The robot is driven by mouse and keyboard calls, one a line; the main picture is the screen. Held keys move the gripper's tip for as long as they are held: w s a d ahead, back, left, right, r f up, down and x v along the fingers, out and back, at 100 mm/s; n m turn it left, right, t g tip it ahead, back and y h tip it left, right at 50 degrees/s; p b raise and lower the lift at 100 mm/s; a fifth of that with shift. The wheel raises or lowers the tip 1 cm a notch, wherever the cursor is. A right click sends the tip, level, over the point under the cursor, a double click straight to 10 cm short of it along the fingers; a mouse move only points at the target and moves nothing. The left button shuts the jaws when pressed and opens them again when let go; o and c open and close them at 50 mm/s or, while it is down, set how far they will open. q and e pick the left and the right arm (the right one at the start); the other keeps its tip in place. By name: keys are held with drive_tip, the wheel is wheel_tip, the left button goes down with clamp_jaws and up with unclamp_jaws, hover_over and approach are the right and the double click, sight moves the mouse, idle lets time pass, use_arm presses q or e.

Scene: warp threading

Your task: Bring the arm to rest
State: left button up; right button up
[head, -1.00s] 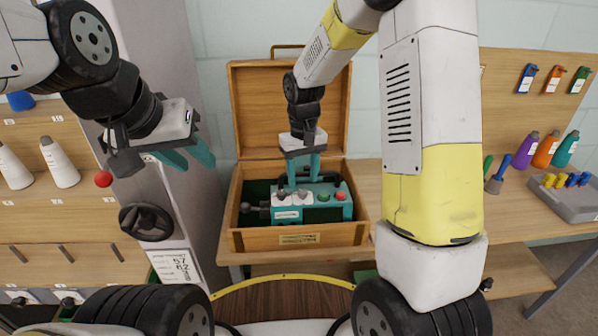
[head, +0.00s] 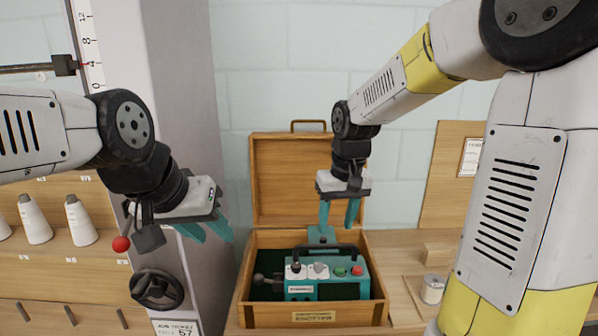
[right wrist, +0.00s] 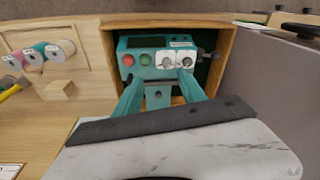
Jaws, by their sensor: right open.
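My right gripper (head: 338,218) is open and empty, its teal fingers pointing down above the back part of an open wooden case. A teal device (head: 327,281) with a dark handle, knobs and red and green buttons sits in the wooden case (head: 318,313). The right wrist view shows the device (right wrist: 150,43) beyond my two spread fingers (right wrist: 160,88). The fingers are clear of the dark handle. My left gripper (head: 208,232) hangs at the left with its teal fingers apart and nothing between them.
A grey column (head: 180,90) with a black handwheel (head: 157,289) stands at the left, close to my left gripper. White cones (head: 80,222) stand on a shelf behind it.

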drive_tip(key=s+d+r+m+t, duration=0.1)
drive_tip(key=s+r, duration=0.3)
drive_tip(key=s, duration=0.4)
drive_tip(key=s+d+r+m+t+y, duration=0.1)
drive_tip(key=s+d+r+t, duration=0.2)
drive_tip(key=s, duration=0.4)
drive_tip(key=shift+s+d+r+t, duration=0.3)
drive_tip(key=shift+s+d+r, duration=0.1)
drive_tip(key=shift+r, duration=0.15)
